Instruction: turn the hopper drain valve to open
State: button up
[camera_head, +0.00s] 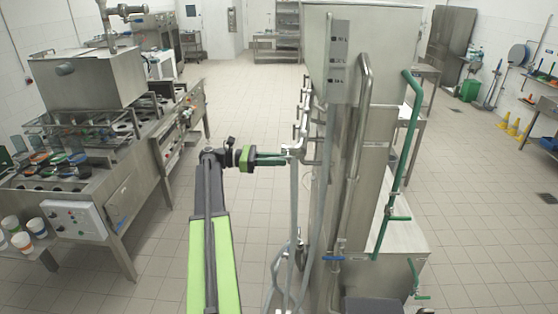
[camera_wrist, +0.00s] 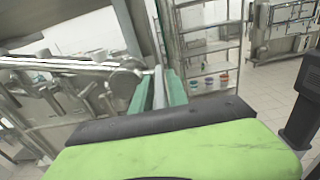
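My gripper (camera_head: 286,157) points right at the pipes on the left side of a tall steel tank (camera_head: 385,55). Its green fingertips are at or very near a small metal fitting (camera_head: 294,150) on a vertical pipe. In the wrist view the two green fingers (camera_wrist: 158,90) lie close together, with a narrow pale grey strip between them. I cannot tell if that strip is a handle they grip. A shiny metal pipe (camera_wrist: 65,64) ends at a round fitting (camera_wrist: 124,80) just left of the fingers. No part is clearly readable as the drain valve.
A blue-handled valve (camera_head: 333,258) sits low on the tank. Green pipes (camera_head: 397,170) run down its right side. A steel cup machine (camera_head: 85,80) stands left, with cups (camera_head: 22,240) at its front. Tiled floor is clear between machine and tank. Shelves (camera_wrist: 208,45) stand behind.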

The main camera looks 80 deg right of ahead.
jog(key=w, duration=1.2)
jog(key=shift+a, duration=0.4)
